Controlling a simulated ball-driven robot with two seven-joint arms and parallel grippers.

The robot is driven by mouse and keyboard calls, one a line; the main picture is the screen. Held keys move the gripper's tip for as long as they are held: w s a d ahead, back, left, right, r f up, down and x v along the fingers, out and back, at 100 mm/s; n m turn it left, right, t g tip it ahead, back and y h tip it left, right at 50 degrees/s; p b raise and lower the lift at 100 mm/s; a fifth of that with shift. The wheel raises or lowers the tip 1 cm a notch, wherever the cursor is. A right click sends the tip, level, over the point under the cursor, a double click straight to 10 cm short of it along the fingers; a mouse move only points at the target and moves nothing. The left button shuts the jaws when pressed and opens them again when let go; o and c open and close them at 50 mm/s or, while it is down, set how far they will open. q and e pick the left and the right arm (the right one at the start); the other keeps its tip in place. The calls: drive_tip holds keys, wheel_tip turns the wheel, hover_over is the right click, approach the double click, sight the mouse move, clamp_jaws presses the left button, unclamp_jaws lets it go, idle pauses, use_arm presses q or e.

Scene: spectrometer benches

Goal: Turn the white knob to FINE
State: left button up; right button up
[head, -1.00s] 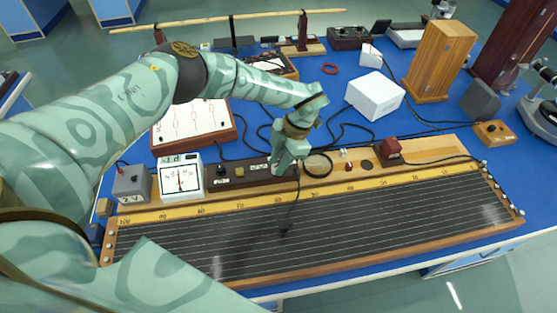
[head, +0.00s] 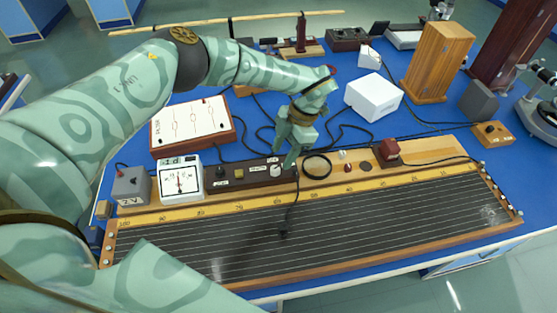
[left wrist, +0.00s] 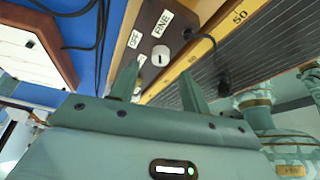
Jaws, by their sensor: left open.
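The white knob (head: 275,171) sits on the dark brown strip (head: 250,173) behind the long wire board. In the left wrist view the round white knob (left wrist: 160,59) shows ahead of the fingers, with a small dark mark on it. The white FINE label (left wrist: 163,24) and an OFF label (left wrist: 134,39) lie near it; another label is partly hidden by a finger. My left gripper (head: 288,165) is open and empty, its fingers just right of the knob in the head view. In the left wrist view, its fingertips (left wrist: 158,75) stand apart, clear of the knob.
The wire board (head: 330,217) with a yellow scale fills the bench front. A white meter (head: 180,181) and grey box (head: 131,186) stand left. Loose cables run behind.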

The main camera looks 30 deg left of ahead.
use_arm(q)
drive_tip(key=v, duration=1.2)
drive_tip(key=shift+f, duration=0.1)
